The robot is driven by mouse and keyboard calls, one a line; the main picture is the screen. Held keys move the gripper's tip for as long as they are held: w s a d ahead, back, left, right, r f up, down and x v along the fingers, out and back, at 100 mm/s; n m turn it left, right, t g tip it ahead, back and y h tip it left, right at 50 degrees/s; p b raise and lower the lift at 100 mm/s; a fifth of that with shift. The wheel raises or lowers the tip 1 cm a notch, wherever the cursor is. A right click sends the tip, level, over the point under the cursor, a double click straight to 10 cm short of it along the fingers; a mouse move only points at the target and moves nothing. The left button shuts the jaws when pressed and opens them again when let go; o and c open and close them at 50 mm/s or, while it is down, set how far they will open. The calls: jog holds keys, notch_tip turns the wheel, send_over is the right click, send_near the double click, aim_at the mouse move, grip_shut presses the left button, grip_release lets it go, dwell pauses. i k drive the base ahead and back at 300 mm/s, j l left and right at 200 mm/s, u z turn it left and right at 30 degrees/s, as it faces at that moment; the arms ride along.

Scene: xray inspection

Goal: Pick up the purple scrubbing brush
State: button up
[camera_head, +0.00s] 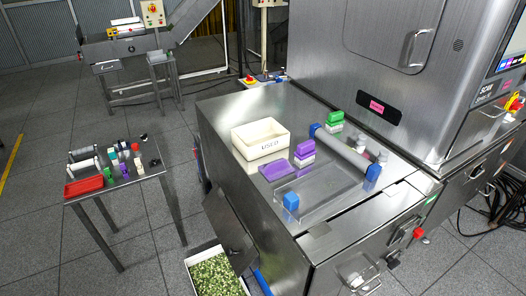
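A purple scrubbing brush (305,148) with a whitish lower part sits on the steel top of the inspection machine (232,110), near the middle of the surface. A flat purple piece (276,172) lies to its left, in front of the white bin; I cannot tell what it is. A similar green brush (335,117) stands farther back. My gripper does not show in this view.
A white bin (258,150) stands left of the brush. A grey roller with blue ends (342,152) lies close on its right. A clear tray (325,187) and a blue block (291,201) are in front. The tall steel cabinet (400,75) rises behind. A side table (130,178) with small items stands left.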

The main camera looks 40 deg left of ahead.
aim_at(306, 151)
jog(key=i+u, duration=0.15)
jog(key=u, duration=0.25)
jog(key=i+l+u, duration=0.1)
jog(key=u, duration=0.3)
jog(key=i+l+u, duration=0.15)
jog(key=u, duration=0.2)
jog(key=l+u, duration=0.2)
jog(key=u, duration=0.2)
jog(key=i+l+u, duration=0.2)
jog(key=u, duration=0.15)
jog(key=i+l+u, duration=0.15)
jog(key=l+u, duration=0.2)
jog(key=i+l+u, duration=0.15)
jog(key=l+u, duration=0.2)
